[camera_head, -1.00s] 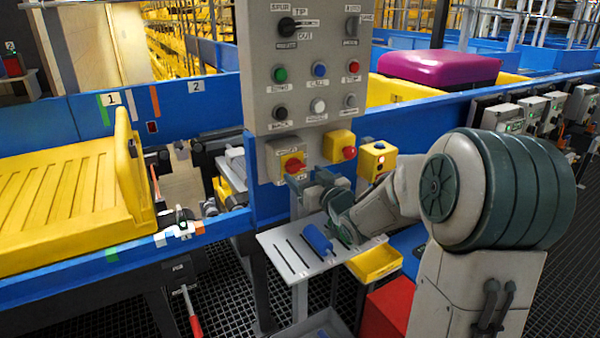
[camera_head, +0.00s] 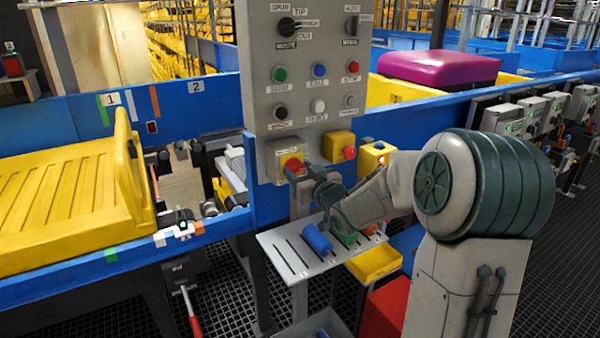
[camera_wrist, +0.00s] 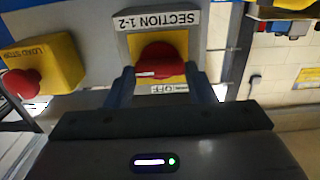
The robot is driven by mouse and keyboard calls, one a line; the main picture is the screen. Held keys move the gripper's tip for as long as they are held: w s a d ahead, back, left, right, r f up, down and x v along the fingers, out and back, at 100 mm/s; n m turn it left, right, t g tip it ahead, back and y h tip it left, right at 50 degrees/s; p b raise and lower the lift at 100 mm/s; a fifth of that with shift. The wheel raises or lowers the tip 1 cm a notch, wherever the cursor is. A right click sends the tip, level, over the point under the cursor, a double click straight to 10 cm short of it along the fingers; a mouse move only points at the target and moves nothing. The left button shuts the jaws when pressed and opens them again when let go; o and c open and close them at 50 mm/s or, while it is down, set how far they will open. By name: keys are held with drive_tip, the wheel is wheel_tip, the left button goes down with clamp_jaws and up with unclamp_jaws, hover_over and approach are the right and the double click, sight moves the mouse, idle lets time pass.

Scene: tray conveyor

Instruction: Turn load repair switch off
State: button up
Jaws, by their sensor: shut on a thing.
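The red rotary knob (camera_head: 291,164) sits on a yellow plate on a small grey switch box (camera_head: 268,163), low on the grey panel. In the wrist view the red knob (camera_wrist: 160,66) shows between my two fingers, with its label reading "SECTION 1-2" and a smaller label reading "OFF". My gripper (camera_head: 303,172) is at the front of the box. In the wrist view my gripper (camera_wrist: 164,82) is shut on the knob, one finger on each side. The fingers partly hide the yellow plate. I see no label reading "load repair".
A yellow box with a red button (camera_head: 340,147) is close on the right; in the wrist view the yellow box (camera_wrist: 52,62) reads "LOAD STOP". The grey panel (camera_head: 297,60) with several knobs and buttons is above. A grey shelf with a blue cylinder (camera_head: 317,239) is below.

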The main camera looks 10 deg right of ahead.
drive_tip(key=shift+f+n+b, duration=0.1)
drive_tip(key=shift+n+b, duration=0.3)
drive_tip(key=shift+b, duration=0.05)
drive_tip(key=n+b, duration=0.1)
drive_tip(key=b, duration=0.1)
drive_tip(key=n+b, duration=0.1)
drive_tip(key=b, duration=0.1)
drive_tip(key=shift+a+f+n, duration=0.15)
drive_tip(key=shift+f+n, duration=0.05)
drive_tip(key=shift+n, duration=0.2)
drive_tip(key=shift+n+b, duration=6.9)
drive_tip(key=shift+n, duration=0.3)
drive_tip(key=shift+r, duration=0.1)
drive_tip(key=o, duration=1)
drive_tip(key=shift+s, duration=0.1)
